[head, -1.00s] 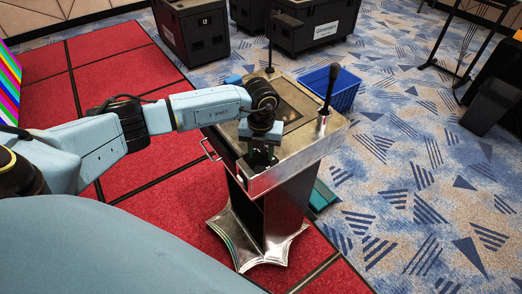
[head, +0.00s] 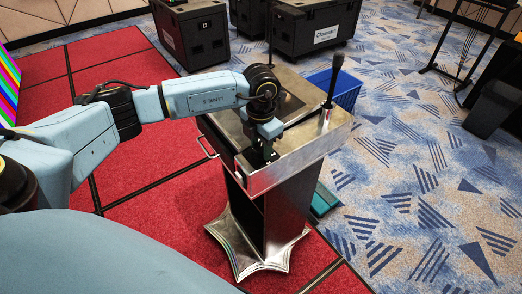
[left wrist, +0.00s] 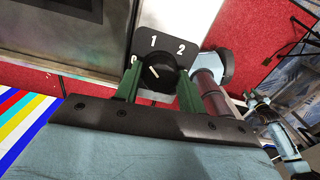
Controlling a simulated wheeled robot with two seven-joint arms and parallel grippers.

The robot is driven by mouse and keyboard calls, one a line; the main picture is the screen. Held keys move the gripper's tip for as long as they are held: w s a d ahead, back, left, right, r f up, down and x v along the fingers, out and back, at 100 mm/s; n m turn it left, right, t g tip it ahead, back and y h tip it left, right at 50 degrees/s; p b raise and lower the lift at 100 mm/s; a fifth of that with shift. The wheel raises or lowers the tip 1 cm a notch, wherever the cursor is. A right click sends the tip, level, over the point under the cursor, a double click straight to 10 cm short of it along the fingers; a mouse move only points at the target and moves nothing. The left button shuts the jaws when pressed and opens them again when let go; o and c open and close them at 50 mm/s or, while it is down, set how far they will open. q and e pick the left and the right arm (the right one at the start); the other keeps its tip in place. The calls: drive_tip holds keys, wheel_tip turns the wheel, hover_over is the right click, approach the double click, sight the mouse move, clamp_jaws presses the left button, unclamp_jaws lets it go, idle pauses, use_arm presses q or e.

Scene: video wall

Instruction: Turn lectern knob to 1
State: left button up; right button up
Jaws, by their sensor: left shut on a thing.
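The lectern (head: 312,140) is a metal stand with a sloped top and a star-shaped foot. My left gripper (head: 262,157) is at the left part of its top, nearest me, and hides the knob in the head view. In the left wrist view, the dark round knob (left wrist: 159,72) sits on a dark dial plate (left wrist: 168,43) marked 1 and 2, with a partly covered mark at left. The green fingers of my left gripper (left wrist: 160,80) stand on both sides of the knob and are shut on it. The knob has a short pale line; which number it points at is unclear.
A black microphone (head: 332,82) stands upright on the lectern's right side. A blue crate (head: 347,90) is on the floor behind it. Black cases (head: 315,27) stand at the back. Red flooring lies to the left; patterned carpet to the right is mostly open.

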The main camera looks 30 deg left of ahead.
sight(261, 148)
use_arm(q)
drive_tip(key=shift+m+b, duration=1.1)
drive_tip(key=shift+m, duration=0.9)
drive_tip(key=shift+r, duration=0.1)
drive_tip(key=o, duration=1)
drive_tip(key=shift+c, duration=0.2)
wheel_tip(261, 148, up, 13)
drive_tip(key=b, duration=0.1)
drive_tip(key=shift+r+b, duration=0.15)
drive_tip(key=shift+b, duration=0.2)
